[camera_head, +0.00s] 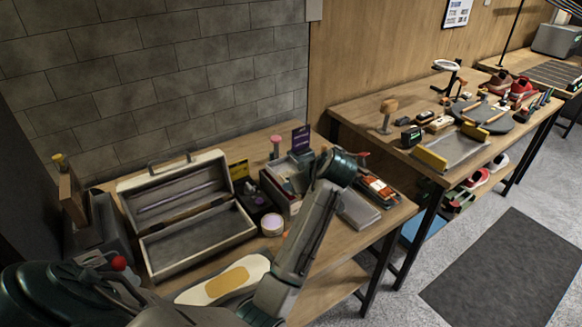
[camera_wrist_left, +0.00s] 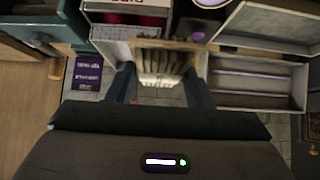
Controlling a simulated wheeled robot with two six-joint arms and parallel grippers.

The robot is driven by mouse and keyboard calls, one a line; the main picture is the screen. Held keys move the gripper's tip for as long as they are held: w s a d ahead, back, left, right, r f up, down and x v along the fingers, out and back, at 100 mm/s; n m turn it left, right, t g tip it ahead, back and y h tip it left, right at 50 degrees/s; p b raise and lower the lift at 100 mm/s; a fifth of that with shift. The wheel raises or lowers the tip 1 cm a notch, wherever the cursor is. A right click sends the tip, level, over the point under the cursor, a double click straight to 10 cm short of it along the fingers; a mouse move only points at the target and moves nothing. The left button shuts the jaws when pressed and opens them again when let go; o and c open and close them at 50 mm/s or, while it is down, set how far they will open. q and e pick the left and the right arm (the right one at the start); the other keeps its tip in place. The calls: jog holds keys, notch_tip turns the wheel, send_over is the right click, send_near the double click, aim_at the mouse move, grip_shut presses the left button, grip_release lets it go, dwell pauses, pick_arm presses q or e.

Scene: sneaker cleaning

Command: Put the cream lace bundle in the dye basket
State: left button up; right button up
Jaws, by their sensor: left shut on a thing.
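The cream lace bundle (camera_wrist_left: 160,65) shows in the left wrist view as a pale ribbed bunch between the two fingers. My left gripper (camera_wrist_left: 163,86) is shut on it. In the head view my left arm reaches over the divided box (camera_head: 268,186) on the near table; its wrist hides the fingers and the bundle. The box's light-edged compartments (camera_wrist_left: 110,38) lie close around the bundle in the wrist view. A purple sign (camera_head: 300,138) stands behind the box and also shows in the wrist view (camera_wrist_left: 86,74). I cannot tell whether the bundle touches the box. My right gripper is not in view.
An open toolbox (camera_head: 200,246) stands left of the box, with a yellow sign (camera_head: 238,170) and a white jar (camera_head: 271,226) between them. A pale insole-shaped piece (camera_head: 205,291) lies in front. Grey flat items (camera_head: 358,212) lie to the right. A second table (camera_head: 350,108) stands beyond.

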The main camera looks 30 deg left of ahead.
pick_arm(q)
jog(key=w+a+p, duration=0.1)
jog(key=w+a, duration=0.1)
jog(key=w+a+p, duration=0.1)
jog(key=w+a, duration=0.1)
jog(key=w, duration=0.1)
jog(key=w+a+f, duration=0.1)
jog(key=w+a, duration=0.1)
jog(key=a, duration=0.1)
jog(key=shift+w+p, duration=0.3)
jog(key=shift+p, duration=0.1)
jog(key=shift+w+a, duration=0.2)
jog(key=shift+w, duration=0.1)
jog(key=shift+f, duration=0.2)
notch_tip(320, 180, down, 3)
jog(key=shift+p, duration=1.1)
jog(key=shift+f, duration=0.3)
